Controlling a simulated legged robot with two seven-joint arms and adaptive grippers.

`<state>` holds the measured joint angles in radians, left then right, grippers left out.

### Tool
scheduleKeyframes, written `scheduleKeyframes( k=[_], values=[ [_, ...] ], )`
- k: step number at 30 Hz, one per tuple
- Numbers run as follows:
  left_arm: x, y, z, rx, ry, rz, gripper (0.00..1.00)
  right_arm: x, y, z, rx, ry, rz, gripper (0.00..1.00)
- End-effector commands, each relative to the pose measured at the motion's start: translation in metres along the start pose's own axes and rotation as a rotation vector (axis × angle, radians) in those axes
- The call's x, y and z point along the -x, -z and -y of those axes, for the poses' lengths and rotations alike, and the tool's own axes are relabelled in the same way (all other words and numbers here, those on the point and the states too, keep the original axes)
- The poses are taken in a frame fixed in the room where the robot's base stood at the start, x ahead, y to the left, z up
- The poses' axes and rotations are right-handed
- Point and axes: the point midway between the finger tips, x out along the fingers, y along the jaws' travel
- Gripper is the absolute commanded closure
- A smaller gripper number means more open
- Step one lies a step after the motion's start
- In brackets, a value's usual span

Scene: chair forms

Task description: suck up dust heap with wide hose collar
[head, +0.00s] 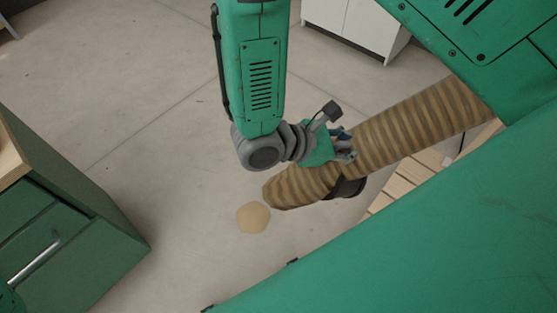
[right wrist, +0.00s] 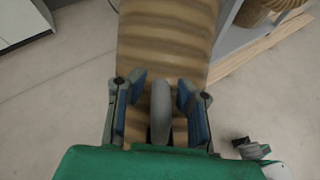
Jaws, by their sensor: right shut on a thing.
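The dust heap (head: 253,217) is a small, flat tan patch on the grey floor in the head view. A wide ribbed tan hose (head: 415,122) comes in from the right, and its open-looking end (head: 283,190) lies just above and right of the heap, apart from it in the picture. A dark band (head: 348,187) shows under the hose. My right gripper (head: 343,146) is at the hose near this end, shut on the hose collar. In the right wrist view, a grey upright piece (right wrist: 161,112) stands between the blue finger pads, with the hose (right wrist: 165,45) beyond.
A green cabinet (head: 75,225) with a metal handle stands at the left. A white cabinet (head: 358,25) is at the top. Pale wooden slats (head: 402,181) lie beneath the hose at the right. The floor around the heap's left side is clear.

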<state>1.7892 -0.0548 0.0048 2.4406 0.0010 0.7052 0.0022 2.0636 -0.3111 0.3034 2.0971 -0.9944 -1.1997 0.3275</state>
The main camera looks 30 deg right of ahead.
Motion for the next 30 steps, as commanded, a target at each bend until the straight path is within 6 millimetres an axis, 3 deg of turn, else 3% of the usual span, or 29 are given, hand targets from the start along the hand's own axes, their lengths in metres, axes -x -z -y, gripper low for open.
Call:
scheduleKeyframes(
  k=[3, 8, 15, 22, 30],
  values=[
    [-0.011, -0.001, 0.000, 0.000, 0.000, 0.000, 0.68, -0.003, 0.022, 0.039, -0.089, 0.187, 0.030, 1.00],
    [-0.022, -0.001, 0.000, 0.000, 0.000, 0.000, 0.68, 0.008, 0.048, 0.086, -0.215, 0.441, 0.070, 1.00],
    [-0.038, -0.002, 0.000, 0.000, 0.000, 0.000, 0.68, 0.043, 0.091, 0.142, -0.409, 0.818, 0.132, 1.00],
    [-0.053, -0.003, 0.000, 0.000, 0.000, 0.000, 0.68, 0.086, 0.139, 0.172, -0.599, 1.176, 0.193, 1.00],
    [-0.071, -0.004, -0.001, 0.000, 0.000, 0.000, 0.68, 0.134, 0.204, 0.174, -0.827, 1.591, 0.272, 1.00]
  ],
)
